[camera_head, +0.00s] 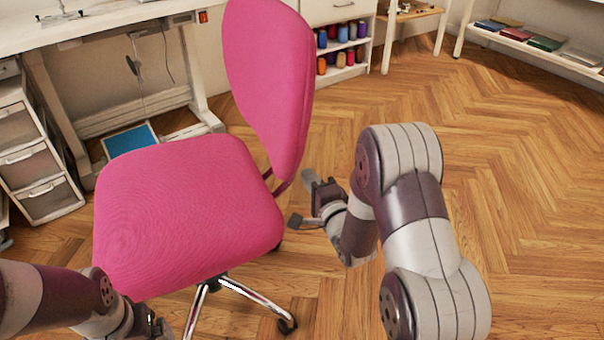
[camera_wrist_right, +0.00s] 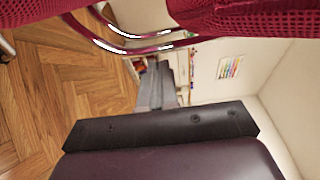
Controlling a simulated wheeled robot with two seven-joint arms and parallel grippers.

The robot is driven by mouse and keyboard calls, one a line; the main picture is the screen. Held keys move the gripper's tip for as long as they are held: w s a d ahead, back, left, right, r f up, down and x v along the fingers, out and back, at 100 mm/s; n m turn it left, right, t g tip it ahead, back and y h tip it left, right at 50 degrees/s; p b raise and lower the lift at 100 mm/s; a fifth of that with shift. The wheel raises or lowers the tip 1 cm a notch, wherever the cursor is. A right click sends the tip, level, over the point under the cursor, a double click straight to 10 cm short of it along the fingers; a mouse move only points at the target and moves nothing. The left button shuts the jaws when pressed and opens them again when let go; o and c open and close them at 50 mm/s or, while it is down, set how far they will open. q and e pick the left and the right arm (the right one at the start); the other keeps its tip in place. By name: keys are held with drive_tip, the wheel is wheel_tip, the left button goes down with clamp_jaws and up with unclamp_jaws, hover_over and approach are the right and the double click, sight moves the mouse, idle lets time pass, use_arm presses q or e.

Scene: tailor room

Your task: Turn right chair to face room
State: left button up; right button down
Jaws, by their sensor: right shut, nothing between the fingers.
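A pink swivel chair (camera_head: 185,205) with a chrome wheeled base stands at the centre left in the head view. Its backrest (camera_head: 270,80) is on the right side of the seat. My right gripper (camera_head: 297,200) is shut and empty, low beside the back's lower edge; I cannot tell whether it touches the chair. In the right wrist view, the gripper's fingers (camera_wrist_right: 158,85) are together, with the chair's red mesh (camera_wrist_right: 250,18) and curved metal bars above them.
A white sewing table (camera_head: 100,30) stands behind the chair, with a drawer unit (camera_head: 38,165) at the left and a blue pedal (camera_head: 130,138) underneath. Shelves with thread spools (camera_head: 342,45) and a shelf of folded fabrics (camera_head: 545,42) line the back. The wooden floor at the right is clear.

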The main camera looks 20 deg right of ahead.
drive_tip(key=w, duration=0.1)
drive_tip(key=w+b, duration=0.1)
drive_tip(key=w, duration=0.2)
drive_tip(key=shift+w+a+b, duration=0.3)
drive_tip(key=shift+b, duration=0.05)
